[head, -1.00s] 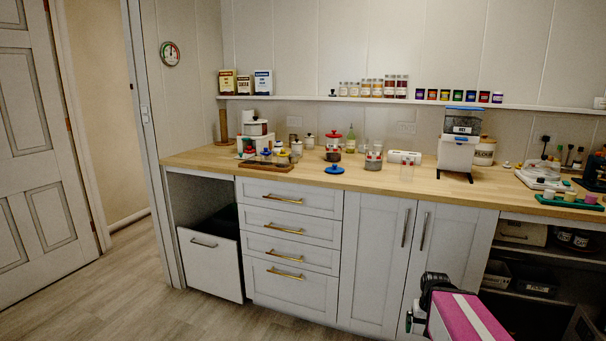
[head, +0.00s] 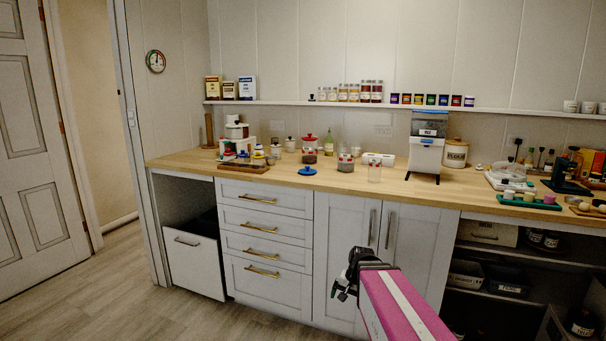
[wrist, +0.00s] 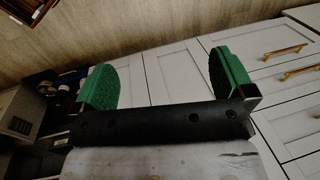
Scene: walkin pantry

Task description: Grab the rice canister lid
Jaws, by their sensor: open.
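A blue lid with a knob (head: 307,171) lies on the wooden counter near its front edge. Clear canisters (head: 345,161) with red clasps stand to its right. A clear jar (head: 375,172) at the front edge seems to have no lid on it. I cannot read which canister is the rice one. My gripper (head: 344,288) is in front of the cabinet doors, below counter height and well short of the lid. In the wrist view its green-padded fingers (wrist: 163,82) are wide apart with nothing between them. The lid is out of the wrist view.
A blue-and-white dispenser (head: 427,147) and a flour canister (head: 455,154) stand right of the jars. A wooden tray (head: 243,168) with small jars is at left. A shelf (head: 400,105) runs above the counter. The floor (head: 120,290) at left is clear.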

